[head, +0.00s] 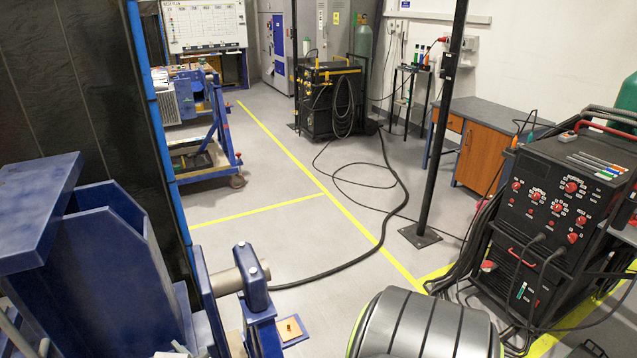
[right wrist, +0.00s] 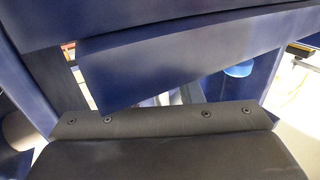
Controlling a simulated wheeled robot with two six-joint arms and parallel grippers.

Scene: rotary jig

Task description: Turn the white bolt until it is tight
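I cannot make out a white bolt in either view. The blue rotary jig (head: 110,255) fills the left of the head view, with a beige-grey round shaft (head: 240,277) running into a blue bracket (head: 252,275). In the right wrist view, large blue beams (right wrist: 180,55) of the jig lie close ahead, and a beige round part (right wrist: 22,131) shows at the left edge. A dark housing with several screws fills the bottom of that view and seems to be mine. My right gripper's fingertips cannot be made out. My left gripper is in neither view.
A small orange square (head: 290,328) sits on a blue plate beside the bracket. A black welding unit (head: 550,225) stands at the right. A black post (head: 440,130) rises from the floor, and a cable (head: 335,270) lies across it.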

